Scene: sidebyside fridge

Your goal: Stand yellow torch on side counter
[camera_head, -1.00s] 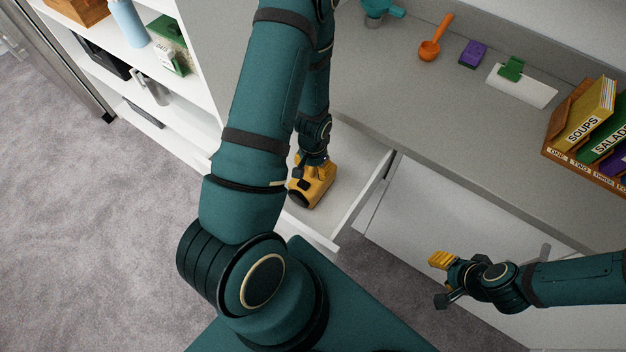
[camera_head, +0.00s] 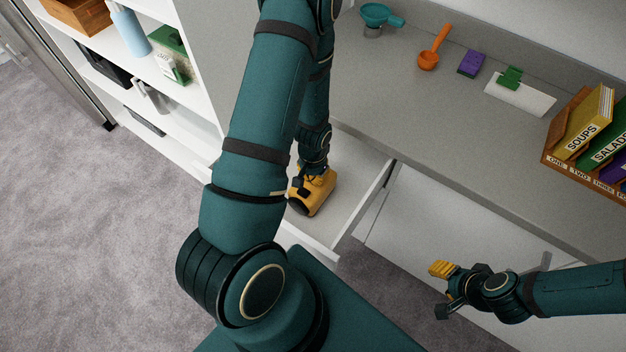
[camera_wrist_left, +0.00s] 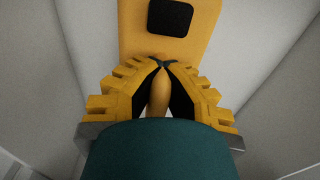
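The yellow torch (camera_head: 321,198) is in the open drawer below the counter, its dark end toward the drawer front. My left gripper (camera_head: 307,181) reaches down into the drawer at the torch. In the left wrist view, its toothed yellow fingers (camera_wrist_left: 160,88) close in on both sides of the torch's handle, with their tips nearly meeting. The torch's yellow body with a black square patch (camera_wrist_left: 170,18) lies beyond them. My right gripper (camera_head: 440,289) is open and empty in front of the cabinet. The grey side counter (camera_head: 455,125) runs above the drawer.
On the counter are a teal funnel-like item (camera_head: 380,17), an orange scoop (camera_head: 430,58), a purple block (camera_head: 471,64), a white board with a green clip (camera_head: 522,95) and a book rack (camera_head: 590,175). The drawer wall (camera_head: 362,207) stands beside the torch. The counter's middle is clear.

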